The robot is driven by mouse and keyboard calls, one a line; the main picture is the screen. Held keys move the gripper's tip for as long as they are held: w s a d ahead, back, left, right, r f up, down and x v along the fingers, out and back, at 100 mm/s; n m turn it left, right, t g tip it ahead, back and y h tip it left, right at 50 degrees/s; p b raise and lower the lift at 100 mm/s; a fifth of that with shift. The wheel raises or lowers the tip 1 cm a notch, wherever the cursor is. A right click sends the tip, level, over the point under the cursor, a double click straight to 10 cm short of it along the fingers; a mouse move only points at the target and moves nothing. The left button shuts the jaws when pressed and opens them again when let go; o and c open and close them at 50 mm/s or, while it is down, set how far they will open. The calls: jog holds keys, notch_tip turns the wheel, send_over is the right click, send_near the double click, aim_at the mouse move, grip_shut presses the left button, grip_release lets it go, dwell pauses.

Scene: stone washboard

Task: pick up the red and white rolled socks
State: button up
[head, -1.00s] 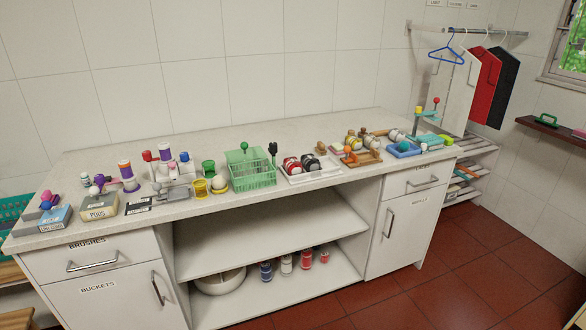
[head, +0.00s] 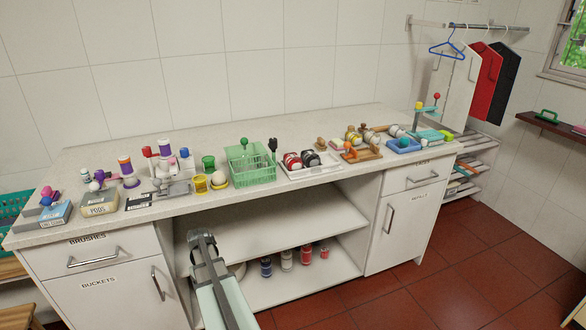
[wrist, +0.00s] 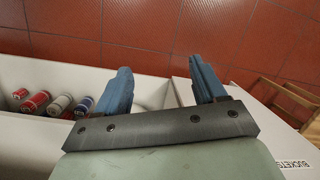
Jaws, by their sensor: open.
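The red and white rolled socks (head: 292,161) lie in a white tray (head: 318,171) on the countertop, right of the green basket. A black and white roll (head: 311,158) lies right beside them in the same tray. My gripper (head: 199,238) shows in front of the cabinet's open middle bay, lower in the picture and left of the socks, well apart from them. In the wrist view its two blue-grey fingers (wrist: 160,82) are spread with nothing between them. The socks are not in the wrist view.
A green basket (head: 251,167) stands left of the tray and a wooden rack (head: 361,155) right of it. Several red, white and blue cylinders (head: 287,260) stand on the lower shelf. The countertop behind the row of objects is clear.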

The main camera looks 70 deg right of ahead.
jog(key=s+d+r+m+t, duration=0.1)
jog(key=s+d+r, duration=0.1)
jog(key=d+r, duration=1)
jog(key=m+t+h, duration=0.3)
jog(key=t+h, duration=0.1)
jog(key=h, duration=0.1)
send_near(293, 157)
jog(key=shift+w+d+f, duration=0.35)
jog(key=shift+d+f, duration=0.05)
jog(key=shift+f, duration=0.2)
jog(key=shift+w+d+f, duration=0.35)
jog(key=shift+f, duration=0.25)
jog(key=shift+s+a+x, duration=0.1)
jog(key=shift+x, duration=1.45)
jog(key=shift+s+a+x, duration=0.1)
jog(key=shift+a+x, duration=0.05)
jog(key=shift+x, duration=1.4)
jog(key=shift+f, duration=0.15)
jog(key=shift+c, duration=0.2)
jog(key=c, duration=0.8)
